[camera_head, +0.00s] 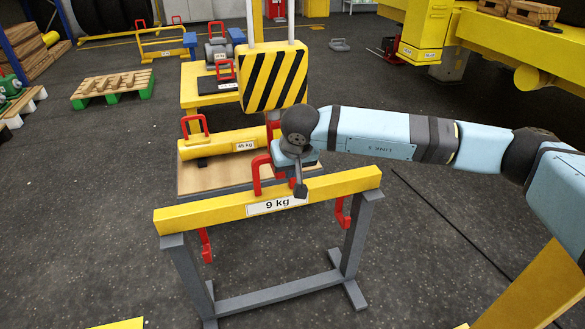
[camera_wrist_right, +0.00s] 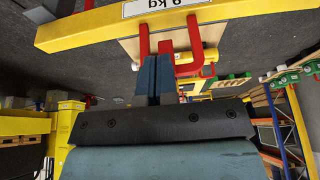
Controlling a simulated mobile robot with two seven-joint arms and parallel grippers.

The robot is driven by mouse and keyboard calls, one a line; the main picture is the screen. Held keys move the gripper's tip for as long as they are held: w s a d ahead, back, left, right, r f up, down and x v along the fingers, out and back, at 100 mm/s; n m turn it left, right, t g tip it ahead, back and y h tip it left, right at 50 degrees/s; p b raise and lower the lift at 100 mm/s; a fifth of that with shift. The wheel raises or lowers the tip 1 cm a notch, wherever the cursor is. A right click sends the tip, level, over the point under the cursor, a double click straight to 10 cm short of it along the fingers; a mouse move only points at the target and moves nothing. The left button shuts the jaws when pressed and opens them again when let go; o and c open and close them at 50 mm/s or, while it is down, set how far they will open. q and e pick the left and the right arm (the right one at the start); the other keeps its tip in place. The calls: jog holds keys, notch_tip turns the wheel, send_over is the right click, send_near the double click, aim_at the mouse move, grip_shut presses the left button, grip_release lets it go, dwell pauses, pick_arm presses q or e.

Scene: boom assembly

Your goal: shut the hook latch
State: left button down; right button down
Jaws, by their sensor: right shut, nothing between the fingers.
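The crane's hook block (camera_head: 274,78), yellow with black stripes, hangs behind the beam. A red part (camera_head: 272,127) shows below it, partly hidden by my right gripper; I cannot make out the hook latch or its position. My right gripper (camera_head: 299,188) is shut and empty, with its dark fingertips in front of the beam's top in the head view. In the right wrist view its closed fingers (camera_wrist_right: 157,72) overlap the beam's red handle; contact cannot be told. My left gripper is not in view.
A yellow beam (camera_head: 222,213) marked 9 kg lies on a grey stand (camera_head: 282,296), with a red handle (camera_head: 257,175) on top and red hooks below. Behind it is a yellow 45 kg weight (camera_head: 222,146). Yellow machinery (camera_head: 427,28) stands back right.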

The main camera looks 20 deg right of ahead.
pick_arm(q)
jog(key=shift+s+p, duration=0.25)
jog(key=shift+p, duration=0.1)
pick_arm(e)
jog(key=s, duration=1)
jog(key=shift+s+d, duration=0.3)
jog(key=shift+s, duration=0.1)
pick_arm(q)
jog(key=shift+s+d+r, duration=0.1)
pick_arm(e)
jog(key=shift+f, duration=0.15)
